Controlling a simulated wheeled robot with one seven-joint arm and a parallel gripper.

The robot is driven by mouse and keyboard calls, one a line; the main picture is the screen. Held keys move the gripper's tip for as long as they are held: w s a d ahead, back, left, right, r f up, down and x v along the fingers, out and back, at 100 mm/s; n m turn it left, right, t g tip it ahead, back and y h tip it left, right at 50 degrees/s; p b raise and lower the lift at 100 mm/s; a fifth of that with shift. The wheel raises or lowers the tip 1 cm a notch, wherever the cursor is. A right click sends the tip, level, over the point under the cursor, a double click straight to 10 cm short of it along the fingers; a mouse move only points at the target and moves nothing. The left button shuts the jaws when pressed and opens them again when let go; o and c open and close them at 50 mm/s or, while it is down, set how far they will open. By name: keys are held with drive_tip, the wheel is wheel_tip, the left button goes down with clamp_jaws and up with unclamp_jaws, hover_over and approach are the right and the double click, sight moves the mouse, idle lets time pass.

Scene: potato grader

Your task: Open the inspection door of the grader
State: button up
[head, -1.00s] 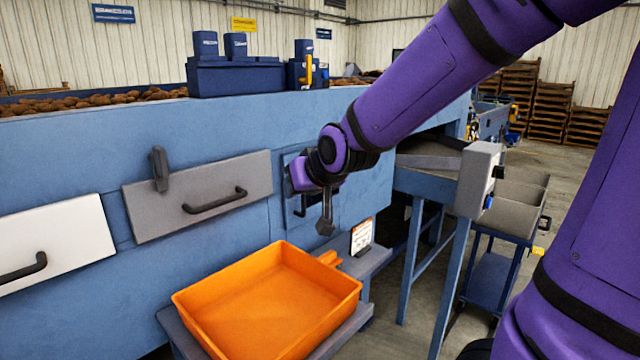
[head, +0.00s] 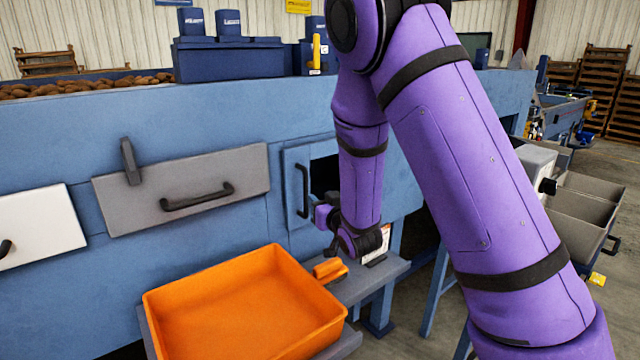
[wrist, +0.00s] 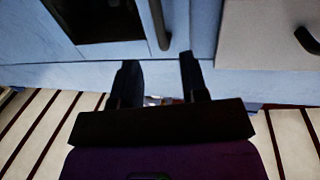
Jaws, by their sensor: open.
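The inspection door is a small light blue panel (head: 296,186) in the grader's side, with a black upright handle (head: 303,190). A dark rectangle (head: 325,174) shows right of the handle; I cannot tell whether it is a window or an opening. In the wrist view, the handle (wrist: 160,22) and dark rectangle (wrist: 98,18) lie beyond my fingertips. My gripper (wrist: 157,62) is open, with nothing between its fingers. In the head view it is low, below and right of the handle and apart from it. My arm hides the area to the right.
An orange tray (head: 155,312) stands on a ledge below and left of the door. A grey panel (head: 125,205) with a handle and upright lever is to the left, then a white panel (head: 45,225). Grey bins (head: 575,220) stand at the right.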

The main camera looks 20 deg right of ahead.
sight(307, 186)
drive_tip(key=w, duration=0.7)
drive_tip(key=w+a, duration=0.1)
drive_tip(key=w, duration=0.2)
drive_tip(key=shift+w, duration=0.4)
clamp_jaws()
